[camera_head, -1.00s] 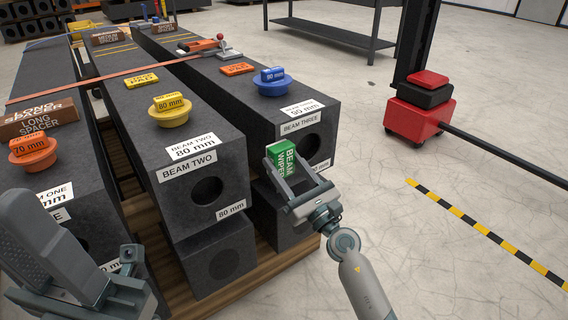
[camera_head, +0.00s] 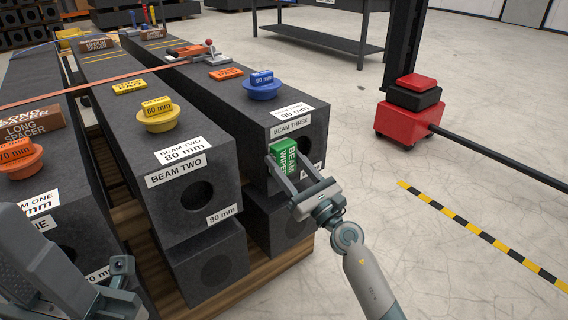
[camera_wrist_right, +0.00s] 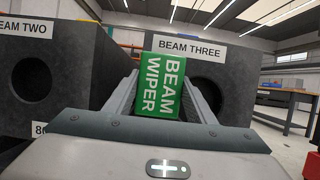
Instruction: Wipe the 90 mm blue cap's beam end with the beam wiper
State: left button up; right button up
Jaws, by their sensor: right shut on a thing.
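The green beam wiper (camera_head: 284,158) is between the fingers of my right gripper (camera_head: 294,178), which is shut on it. It also shows in the right wrist view (camera_wrist_right: 161,86), in front of the end of beam three (camera_wrist_right: 215,55) and left of its round hole. I cannot tell whether it touches the face. The 90 mm blue cap (camera_head: 263,86) sits on top of beam three (camera_head: 225,88), behind the 90 mm label. My left gripper (camera_head: 75,270) is at the lower left, partly cut off, and its fingertips cannot be made out.
Beam two (camera_head: 140,130) stands left of beam three, with a yellow 80 mm cap (camera_head: 158,115) on top. An orange 70 mm cap (camera_head: 20,158) sits on beam one. A red and black cart (camera_head: 409,115) stands on the right. The floor by the striped tape (camera_head: 475,230) is clear.

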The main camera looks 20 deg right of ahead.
jog(key=shift+w+d, duration=0.1)
jog(key=shift+w+d+b, duration=0.3)
jog(key=shift+d+b, duration=0.05)
jog(key=shift+d, duration=0.5)
jog(key=shift+w+d+b, duration=0.25)
jog(key=shift+d+b, duration=0.05)
jog(key=shift+d, duration=0.5)
jog(key=shift+s, duration=0.1)
jog(key=s+d, duration=0.2)
jog(key=s, duration=0.5)
jog(key=shift+s+d+p, duration=0.2)
jog(key=shift+d+p, duration=0.1)
jog(key=shift+p, duration=0.05)
